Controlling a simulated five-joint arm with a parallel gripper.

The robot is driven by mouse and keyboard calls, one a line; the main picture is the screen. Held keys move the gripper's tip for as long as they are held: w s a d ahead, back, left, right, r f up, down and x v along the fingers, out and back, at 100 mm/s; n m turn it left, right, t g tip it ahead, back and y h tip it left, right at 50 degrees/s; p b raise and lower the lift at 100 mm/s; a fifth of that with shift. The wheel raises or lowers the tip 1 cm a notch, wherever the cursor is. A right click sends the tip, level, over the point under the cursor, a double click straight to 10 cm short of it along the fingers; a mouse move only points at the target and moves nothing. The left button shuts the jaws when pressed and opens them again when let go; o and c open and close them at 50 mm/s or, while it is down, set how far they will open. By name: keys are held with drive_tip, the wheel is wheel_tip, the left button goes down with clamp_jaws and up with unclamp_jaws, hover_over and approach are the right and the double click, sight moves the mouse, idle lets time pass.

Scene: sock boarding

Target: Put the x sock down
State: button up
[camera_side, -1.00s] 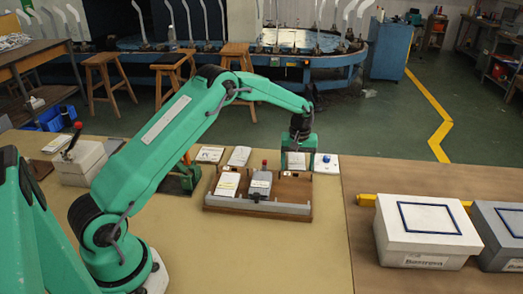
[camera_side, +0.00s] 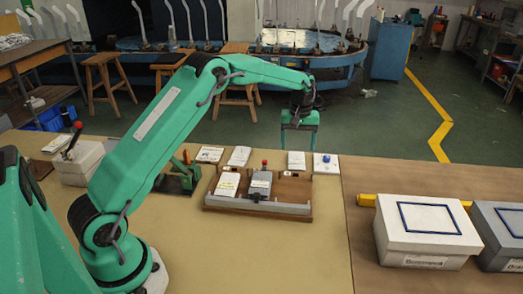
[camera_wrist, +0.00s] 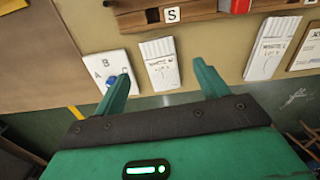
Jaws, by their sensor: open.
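A flat white sock pack (camera_side: 296,160) lies on the table behind the right end of the wooden tray. It also shows in the wrist view (camera_wrist: 160,62), with printed lettering too small to read surely. My gripper (camera_side: 299,149) is raised above this pack, apart from it. A second white pack (camera_side: 239,156), marked with similar print, lies further left on the table.
The wooden tray (camera_side: 300,190) holds a white pack (camera_side: 228,185) and a grey block with a red knob (camera_side: 261,182); its right compartment looks empty. A white plate with a blue knob (camera_side: 325,164) sits beside the sock pack. Lidded boxes (camera_side: 425,235) stand at right.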

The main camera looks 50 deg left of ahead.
idle(0.5)
drive_tip(key=s+d+r+m+t, duration=0.1)
drive_tip(key=s+d+r+m, duration=0.15)
drive_tip(key=s+r, duration=0.6)
drive_tip(key=s+d+r+m+t, duration=0.2)
drive_tip(key=s+d+r, duration=0.2)
drive_tip(key=s+r, duration=0.4)
drive_tip(key=s+d+m+t, duration=0.2)
drive_tip(key=s+m, duration=0.3)
drive_tip(key=s, duration=1.5)
drive_tip(key=shift+s+d+t, duration=0.15)
drive_tip(key=shift+d+t, duration=0.15)
drive_tip(key=shift+d, duration=0.4)
drive_tip(key=shift+o, duration=0.5)
drive_tip(key=shift+r, duration=0.1)
